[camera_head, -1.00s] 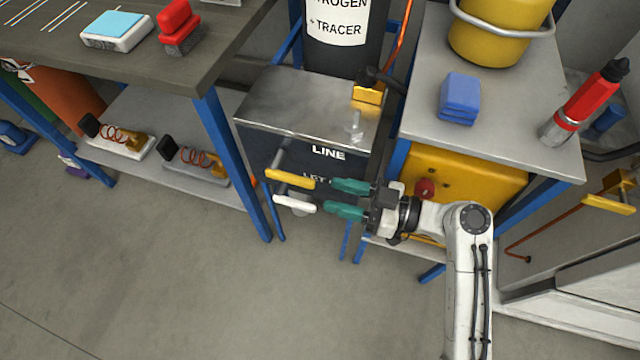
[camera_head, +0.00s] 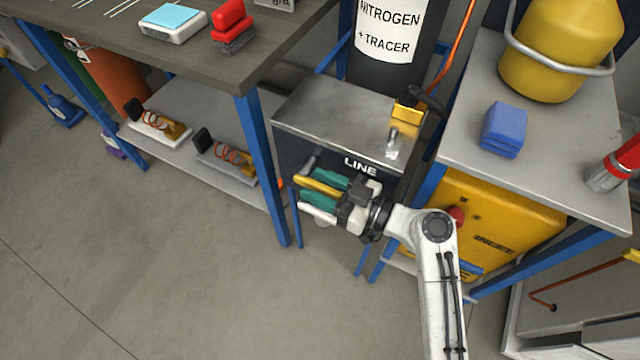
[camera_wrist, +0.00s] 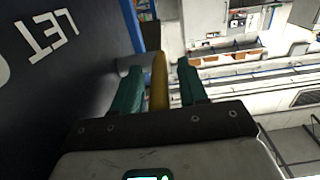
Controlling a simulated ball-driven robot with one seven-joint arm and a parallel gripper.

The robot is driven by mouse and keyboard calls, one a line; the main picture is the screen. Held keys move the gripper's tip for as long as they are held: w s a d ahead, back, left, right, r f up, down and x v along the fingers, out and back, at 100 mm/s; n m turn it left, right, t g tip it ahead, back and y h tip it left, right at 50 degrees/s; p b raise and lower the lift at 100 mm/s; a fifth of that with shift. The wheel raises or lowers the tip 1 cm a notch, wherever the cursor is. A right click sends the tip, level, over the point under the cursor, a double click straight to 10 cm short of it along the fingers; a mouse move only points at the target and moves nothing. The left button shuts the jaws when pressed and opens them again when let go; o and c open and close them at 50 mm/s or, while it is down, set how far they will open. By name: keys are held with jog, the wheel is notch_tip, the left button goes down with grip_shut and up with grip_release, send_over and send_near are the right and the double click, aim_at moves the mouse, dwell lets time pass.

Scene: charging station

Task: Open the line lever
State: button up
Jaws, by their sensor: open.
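The line lever is a yellow bar (camera_head: 318,188) on the front of the dark box labelled LINE (camera_head: 290,150). In the wrist view the yellow lever (camera_wrist: 159,82) stands between the two green fingers of my gripper (camera_wrist: 157,88), with a small gap to the right finger; contact on the left is unclear. In the head view my gripper (camera_head: 322,190) is at the lever, one finger above it and one below. The jaws are open around it. The lever's mount is partly hidden.
A yellow cabinet (camera_head: 500,225) with a red knob stands right of the box, under a grey table (camera_head: 560,165). A blue table leg (camera_head: 265,170) is close on the left. A black cylinder (camera_head: 390,65) stands behind the box. The floor in front is clear.

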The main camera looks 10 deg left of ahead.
jog(key=shift+a, duration=0.1)
jog(key=shift+c, duration=0.4)
grip_shut()
